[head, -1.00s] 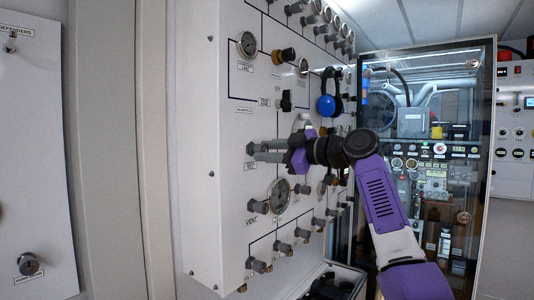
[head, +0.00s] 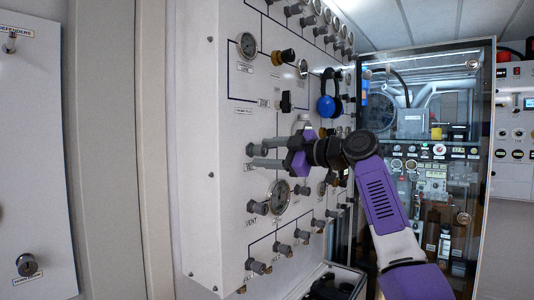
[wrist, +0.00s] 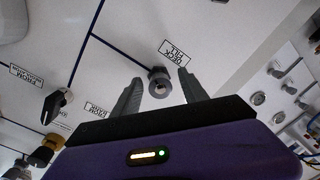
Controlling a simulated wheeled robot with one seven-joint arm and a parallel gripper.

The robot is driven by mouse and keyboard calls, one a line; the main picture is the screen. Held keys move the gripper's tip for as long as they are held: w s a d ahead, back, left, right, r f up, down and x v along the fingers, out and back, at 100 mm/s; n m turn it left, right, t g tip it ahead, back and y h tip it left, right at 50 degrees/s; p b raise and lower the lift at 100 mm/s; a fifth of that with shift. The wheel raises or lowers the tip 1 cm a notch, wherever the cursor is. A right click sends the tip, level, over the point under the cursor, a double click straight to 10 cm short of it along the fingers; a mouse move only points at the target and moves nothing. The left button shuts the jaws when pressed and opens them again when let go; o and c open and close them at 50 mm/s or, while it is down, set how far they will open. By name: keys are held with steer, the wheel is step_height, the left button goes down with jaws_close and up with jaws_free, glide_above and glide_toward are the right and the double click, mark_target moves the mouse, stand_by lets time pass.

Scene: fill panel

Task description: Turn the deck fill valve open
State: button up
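The deck fill valve is a small grey round knob (wrist: 159,83) on the white panel, beside an upside-down DECK FILL label (wrist: 174,53) in the wrist view. In the head view a grey knob (head: 255,150) shows by the fingertips. My gripper (wrist: 160,80) is open, with one grey finger on each side of the knob. In the head view my gripper (head: 262,151) points at the panel from the right.
A round gauge (head: 278,197) and several knobs are below my gripper. A black switch (head: 287,102) and a blue round handle (head: 327,106) are above it. A glass-fronted cabinet (head: 440,120) stands behind my arm at the right.

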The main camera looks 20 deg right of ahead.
steer(key=shift+r, duration=0.1)
steer(key=b+v, duration=0.1)
steer(key=v, duration=0.6)
steer(key=shift+s+d, duration=0.25)
steer(key=shift+s, duration=0.05)
stand_by(0.3)
